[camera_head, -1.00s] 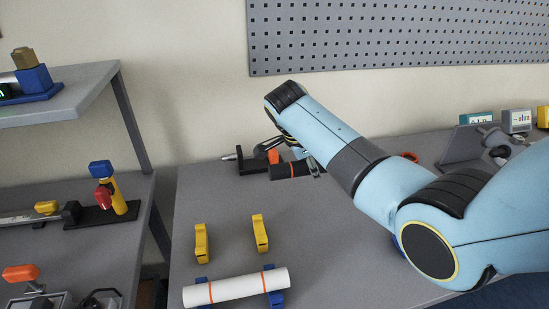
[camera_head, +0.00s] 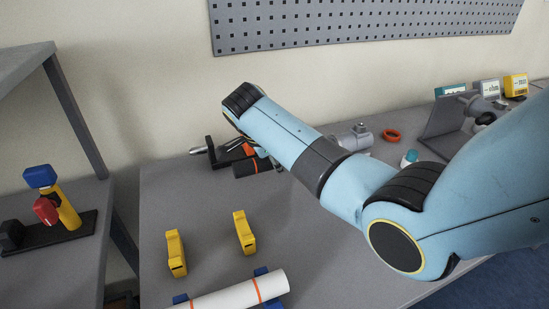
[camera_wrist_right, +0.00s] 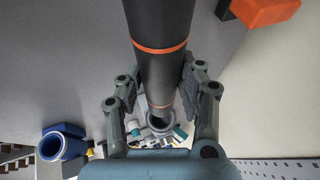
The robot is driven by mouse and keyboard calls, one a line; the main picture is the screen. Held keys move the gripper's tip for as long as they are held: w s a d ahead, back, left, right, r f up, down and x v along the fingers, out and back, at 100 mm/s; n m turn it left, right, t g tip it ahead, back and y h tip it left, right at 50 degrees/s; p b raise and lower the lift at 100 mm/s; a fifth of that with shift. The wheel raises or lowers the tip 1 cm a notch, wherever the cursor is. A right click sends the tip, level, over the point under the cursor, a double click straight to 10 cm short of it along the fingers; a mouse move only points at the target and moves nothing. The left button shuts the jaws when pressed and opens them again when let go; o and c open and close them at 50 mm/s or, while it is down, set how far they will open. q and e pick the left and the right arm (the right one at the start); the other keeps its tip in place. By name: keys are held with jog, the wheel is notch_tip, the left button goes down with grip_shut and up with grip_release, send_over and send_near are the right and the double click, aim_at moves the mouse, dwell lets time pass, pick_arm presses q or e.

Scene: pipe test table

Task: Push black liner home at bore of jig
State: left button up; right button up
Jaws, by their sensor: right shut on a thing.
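A black liner (camera_wrist_right: 160,25) with an orange band runs down the middle of the right wrist view. My right gripper (camera_wrist_right: 160,92) is shut on it, one finger on each side. The liner's far end points toward a light grey round bore (camera_wrist_right: 160,122); I cannot tell whether it touches or enters it. In the head view the liner (camera_head: 252,167) shows under my right arm, near the back of the table. A silver fitting with a round body (camera_head: 352,137), likely the jig, stands right of the arm, partly hidden. My right gripper is mostly hidden there by its arm.
Yellow blocks (camera_head: 244,232) and a white pipe (camera_head: 240,292) are at the front. An orange ring (camera_head: 391,135) and a grey stand (camera_head: 445,118) are at the right. The table's middle is bare.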

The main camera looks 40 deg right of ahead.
jog(key=shift+s+d+p, duration=0.25)
jog(key=shift+s+d, duration=0.05)
jog(key=shift+d, duration=0.6)
jog(key=shift+s+d+p, duration=0.25)
jog(key=shift+d+p, duration=0.05)
jog(key=shift+d, duration=0.6)
jog(key=shift+s+d+p, duration=0.25)
jog(key=shift+s+d, duration=0.05)
jog(key=shift+d, duration=0.6)
jog(key=shift+p, duration=0.45)
jog(key=shift+s+d+p, duration=0.3)
jog(key=shift+d, duration=0.55)
jog(key=shift+s+d+p, duration=0.25)
jog(key=shift+d, duration=0.55)
jog(key=shift+p, duration=0.35)
